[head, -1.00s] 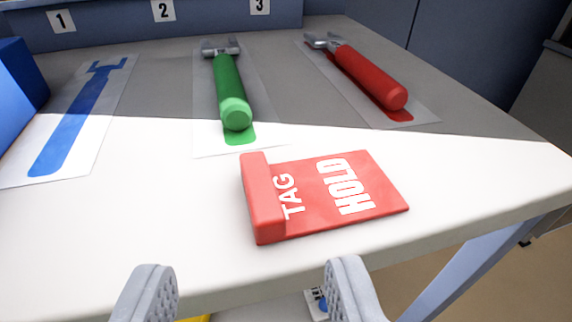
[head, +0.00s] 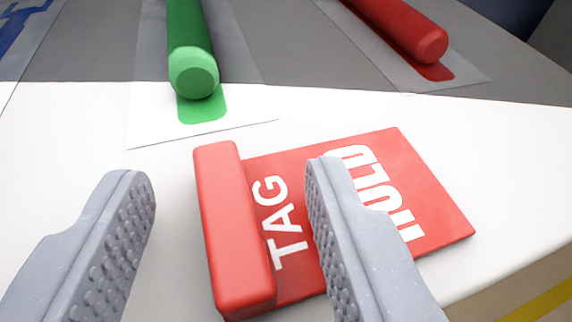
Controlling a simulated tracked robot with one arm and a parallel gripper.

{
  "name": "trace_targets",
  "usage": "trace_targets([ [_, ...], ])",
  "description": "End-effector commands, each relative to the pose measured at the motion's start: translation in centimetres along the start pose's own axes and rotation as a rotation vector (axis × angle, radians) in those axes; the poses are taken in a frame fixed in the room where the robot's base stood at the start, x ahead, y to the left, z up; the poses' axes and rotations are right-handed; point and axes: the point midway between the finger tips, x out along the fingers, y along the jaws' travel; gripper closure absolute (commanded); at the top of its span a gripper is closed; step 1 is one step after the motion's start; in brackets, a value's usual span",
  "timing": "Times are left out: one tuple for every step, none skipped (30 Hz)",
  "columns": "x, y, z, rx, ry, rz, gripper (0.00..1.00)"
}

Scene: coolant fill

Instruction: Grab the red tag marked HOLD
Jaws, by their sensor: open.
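The red tag (head: 290,279) lies flat on the white table near its front edge, with TAG and HOLD in white letters. A thick raised red bar (head: 232,225) runs along its left side. My gripper (head: 233,185) is open, its two grey textured fingers wide apart. In the picture the bar lies between the fingers. The right finger overlaps the tag's face and hides part of the word HOLD. The left finger is left of the bar, with white table between them. I cannot tell how high the fingers are above the table.
A green-handled tool (head: 190,45) lies on a sheet behind the tag. A red-handled tool (head: 410,30) lies at the back right. A blue tool outline (head: 18,30) shows at the far left. The white table (head: 75,150) is bare left of the tag.

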Motion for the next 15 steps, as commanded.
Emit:
trace_targets([
  [0.02,0.00,0.00,0.000,0.000,0.000,0.55],
  [0.01,0.00,0.00,0.000,0.000,0.000,0.55],
  [0.01,-0.01,0.01,0.000,0.000,0.000,0.55],
  [0.01,-0.02,0.02,0.000,0.000,0.000,0.55],
  [0.01,-0.03,0.02,0.000,-0.001,0.000,0.55],
  [0.01,-0.02,0.02,0.000,-0.001,0.000,0.64],
  [0.01,-0.03,0.02,0.000,-0.001,0.000,0.72],
  [0.01,-0.03,0.02,0.000,-0.001,0.000,0.80],
  [0.01,-0.04,0.03,0.000,-0.001,-0.001,0.92],
  [0.00,-0.03,0.02,0.000,-0.001,0.000,1.00],
  [0.01,-0.04,0.03,0.000,-0.001,-0.001,1.00],
  [0.01,-0.04,0.03,0.000,-0.001,-0.001,1.00],
  [0.01,-0.05,0.04,0.000,-0.001,-0.001,1.00],
  [0.01,-0.05,0.04,0.000,-0.001,-0.001,1.00],
  [0.01,-0.05,0.04,0.000,-0.001,-0.001,1.00],
])
